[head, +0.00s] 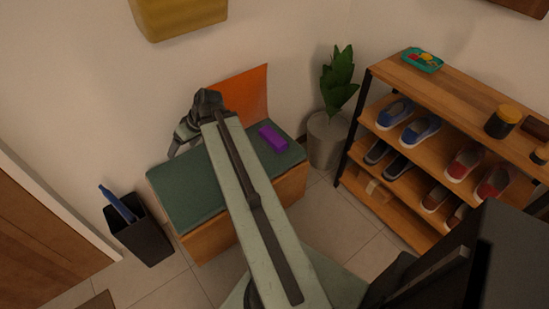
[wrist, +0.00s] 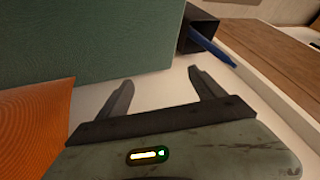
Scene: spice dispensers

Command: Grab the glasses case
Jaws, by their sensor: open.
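A purple box-shaped object (head: 272,138), which looks like the glasses case, lies on the green cushion (head: 190,190) of a wooden bench, towards its back right. My gripper (head: 176,149) is to the left of it, at the back left of the bench near the wall, and holds nothing. In the wrist view my gripper (wrist: 160,76) shows its two dark fingers spread apart with nothing between them. The purple case does not show in the wrist view. My arm passes over the bench, left of the case.
An orange panel (head: 246,91) leans on the wall behind the bench. A potted plant (head: 326,140) stands to its right, beside a shoe rack (head: 455,92). A black bin (head: 140,235) with a blue object stands left. A yellow box (head: 180,18) is high on the wall.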

